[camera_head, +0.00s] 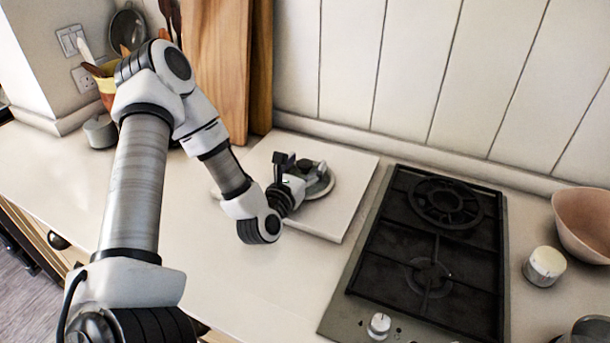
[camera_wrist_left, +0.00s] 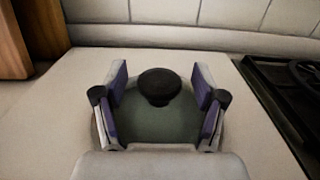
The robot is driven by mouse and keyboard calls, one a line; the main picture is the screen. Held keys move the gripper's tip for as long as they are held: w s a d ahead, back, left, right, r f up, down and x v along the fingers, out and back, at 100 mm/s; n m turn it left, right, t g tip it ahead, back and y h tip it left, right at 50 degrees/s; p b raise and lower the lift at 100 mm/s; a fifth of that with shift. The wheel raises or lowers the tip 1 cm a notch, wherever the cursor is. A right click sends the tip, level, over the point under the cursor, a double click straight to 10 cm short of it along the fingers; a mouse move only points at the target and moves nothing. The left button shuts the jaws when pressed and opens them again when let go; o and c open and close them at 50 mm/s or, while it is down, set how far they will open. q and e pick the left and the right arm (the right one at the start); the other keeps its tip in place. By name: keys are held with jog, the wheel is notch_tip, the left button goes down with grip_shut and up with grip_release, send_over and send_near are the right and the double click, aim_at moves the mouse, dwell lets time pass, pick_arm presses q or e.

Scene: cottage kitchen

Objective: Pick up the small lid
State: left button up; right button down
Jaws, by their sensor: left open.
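The small lid (camera_wrist_left: 150,124) is round and grey-green with a dark knob (camera_wrist_left: 159,86) on top. It lies on a pale square board (camera_head: 352,185) on the counter. In the head view the lid (camera_head: 325,187) is partly hidden behind my left gripper (camera_head: 308,170). In the left wrist view my left gripper (camera_wrist_left: 159,92) is open, with one finger on each side of the knob and a gap between each finger and the knob. My right gripper is in neither view.
A black gas hob (camera_head: 430,255) is to the right of the board. Wooden cutting boards (camera_head: 220,65) lean on the wall behind. A pink bowl (camera_head: 585,225) and a white-topped jar (camera_head: 545,265) stand at the right. The counter in front of the board is clear.

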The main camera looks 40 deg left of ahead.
pick_arm(q)
jog(key=shift+s, duration=0.15)
jog(key=c, duration=0.6)
grip_shut()
jog(key=shift+r, duration=0.15)
